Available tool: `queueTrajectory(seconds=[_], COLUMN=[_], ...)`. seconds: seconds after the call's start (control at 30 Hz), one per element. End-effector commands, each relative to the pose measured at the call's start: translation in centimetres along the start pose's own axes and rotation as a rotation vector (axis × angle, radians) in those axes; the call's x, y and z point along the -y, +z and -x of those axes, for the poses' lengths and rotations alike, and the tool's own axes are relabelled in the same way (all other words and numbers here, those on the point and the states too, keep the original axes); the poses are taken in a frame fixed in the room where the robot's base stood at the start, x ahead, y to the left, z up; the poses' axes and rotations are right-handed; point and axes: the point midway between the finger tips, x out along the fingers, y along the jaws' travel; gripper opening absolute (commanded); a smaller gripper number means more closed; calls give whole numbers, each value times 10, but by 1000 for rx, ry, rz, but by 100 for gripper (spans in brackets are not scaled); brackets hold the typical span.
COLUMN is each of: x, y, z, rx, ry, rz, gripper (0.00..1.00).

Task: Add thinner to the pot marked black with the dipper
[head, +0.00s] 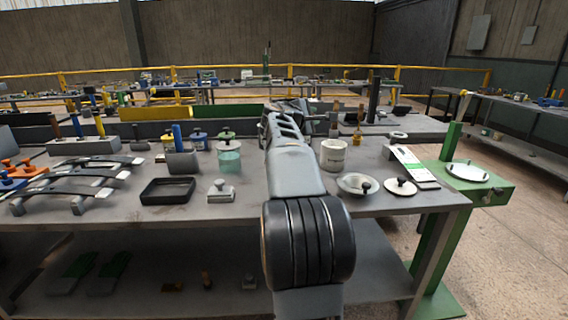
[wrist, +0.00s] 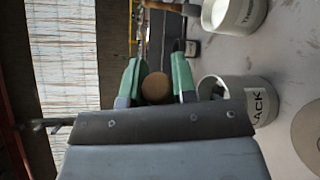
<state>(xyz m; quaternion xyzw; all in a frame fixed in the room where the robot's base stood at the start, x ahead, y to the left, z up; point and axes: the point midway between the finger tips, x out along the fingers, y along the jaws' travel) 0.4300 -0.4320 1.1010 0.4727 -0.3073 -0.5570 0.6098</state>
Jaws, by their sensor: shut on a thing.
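In the wrist view my gripper (wrist: 157,72) has its green fingers on either side of a brown, round-ended piece (wrist: 157,89), which looks like the dipper's wooden handle. The dipper's cup cannot be made out. The pot marked black (wrist: 258,103) is close beside the gripper on the right, open at the top, with something dark inside. The thinner pot (wrist: 236,16) is farther off at the top right, with pale contents.
A teal glass jar (head: 229,160), a black tray (head: 168,190) and a small grey block (head: 220,192) stand left of my arm. Curved racks are at far left.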

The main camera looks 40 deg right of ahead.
Motion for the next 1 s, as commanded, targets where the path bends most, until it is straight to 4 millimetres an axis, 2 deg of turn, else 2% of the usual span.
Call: queueTrajectory(seconds=[1.0], x=[-23], y=[-3], z=[-2], rx=[-1], ry=[-56], rz=[132], gripper=[5])
